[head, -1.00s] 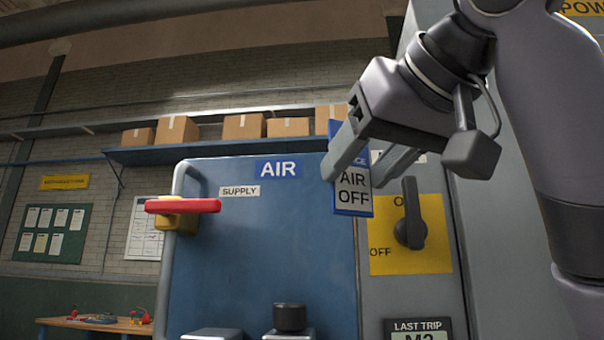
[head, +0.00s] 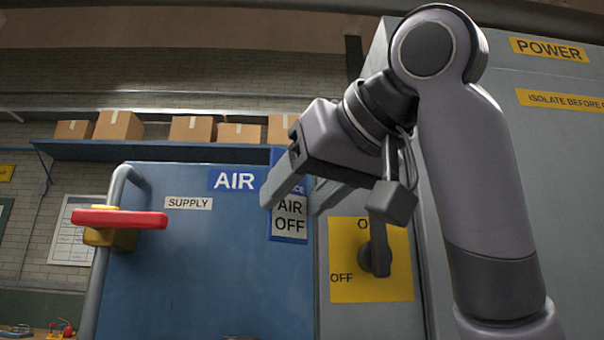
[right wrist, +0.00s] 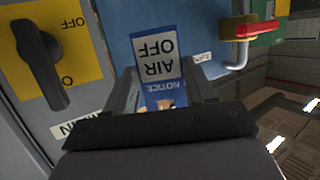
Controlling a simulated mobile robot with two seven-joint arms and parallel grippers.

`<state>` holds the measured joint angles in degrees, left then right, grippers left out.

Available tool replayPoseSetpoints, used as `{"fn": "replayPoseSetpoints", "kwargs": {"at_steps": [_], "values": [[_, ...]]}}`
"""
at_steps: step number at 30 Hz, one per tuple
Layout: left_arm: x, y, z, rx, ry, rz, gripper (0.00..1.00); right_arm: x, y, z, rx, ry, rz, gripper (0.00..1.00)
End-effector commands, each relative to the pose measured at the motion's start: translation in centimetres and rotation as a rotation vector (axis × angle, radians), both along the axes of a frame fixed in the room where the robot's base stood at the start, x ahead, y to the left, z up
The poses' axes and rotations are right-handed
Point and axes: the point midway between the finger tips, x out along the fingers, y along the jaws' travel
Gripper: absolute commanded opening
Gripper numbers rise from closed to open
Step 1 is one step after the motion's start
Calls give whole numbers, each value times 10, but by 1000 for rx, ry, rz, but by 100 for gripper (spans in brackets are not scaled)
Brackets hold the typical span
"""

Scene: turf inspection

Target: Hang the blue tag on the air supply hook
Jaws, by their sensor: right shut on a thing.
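The blue tag (head: 290,225) has a white face reading "AIR OFF" and hangs upright in front of the right part of the blue AIR panel (head: 190,270). My right gripper (head: 293,202) is shut on its upper part. In the right wrist view the tag (right wrist: 155,50) appears upside down between the fingers (right wrist: 160,88). The red-handled air valve (head: 120,219) is on a pipe at the panel's left, beside the SUPPLY label (head: 188,203). The tag is well right of that label. I cannot make out the air supply hook. My left gripper is not in view.
A grey cabinet stands right of the blue panel, with a black rotary switch (head: 376,255) on a yellow plate (head: 345,292) close to the tag. A shelf with cardboard boxes (head: 118,125) runs behind. The panel face between the tag and the valve looks clear.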

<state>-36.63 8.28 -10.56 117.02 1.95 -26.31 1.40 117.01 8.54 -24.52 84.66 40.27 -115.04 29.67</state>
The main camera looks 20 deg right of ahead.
Motion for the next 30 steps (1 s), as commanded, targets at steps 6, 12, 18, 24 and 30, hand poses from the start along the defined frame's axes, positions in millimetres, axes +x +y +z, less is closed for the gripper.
{"fn": "replayPoseSetpoints", "kwargs": {"at_steps": [6, 12, 18, 24, 30], "values": [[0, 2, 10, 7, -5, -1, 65, 13, -3, 1, 1, 1, 1, 24], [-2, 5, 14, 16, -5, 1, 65, 25, -6, 0, 1, 1, 2, 24], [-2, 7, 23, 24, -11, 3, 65, 36, -10, -1, 2, 2, 1, 24], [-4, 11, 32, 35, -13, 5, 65, 48, -12, 0, 0, -1, 5, 24], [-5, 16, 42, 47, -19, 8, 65, 59, -16, -1, 1, 0, 4, 24]]}}
